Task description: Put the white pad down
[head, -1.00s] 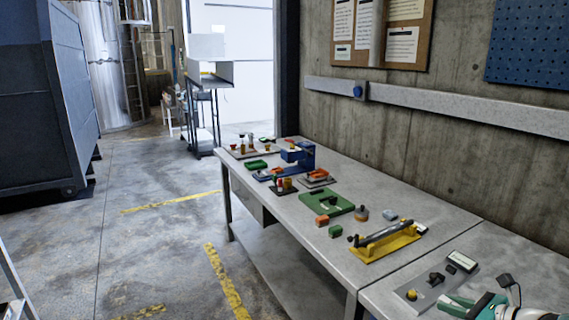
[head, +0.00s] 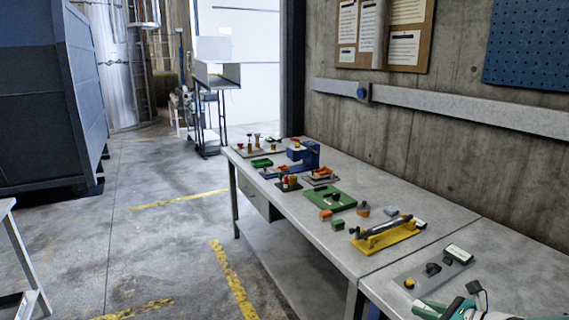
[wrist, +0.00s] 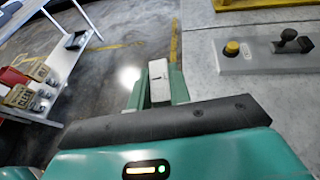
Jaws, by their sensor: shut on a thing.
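The white pad (wrist: 158,82) is a small white block between the two green fingers of my gripper (wrist: 159,90) in the wrist view. The fingers are shut on it. The pad shows against the floor, just left of the grey workbench's edge (wrist: 200,70); its height above the floor cannot be told. In the head view, my gripper (head: 445,308) is at the bottom right by the bench's near edge, and the pad cannot be made out there.
A grey control plate (head: 433,272) with a yellow button and black levers lies on the near bench. A yellow tool (head: 386,238), a green tray (head: 330,199) and other fixtures fill the farther bench. A white table (wrist: 62,60) with boxes stands left in the wrist view.

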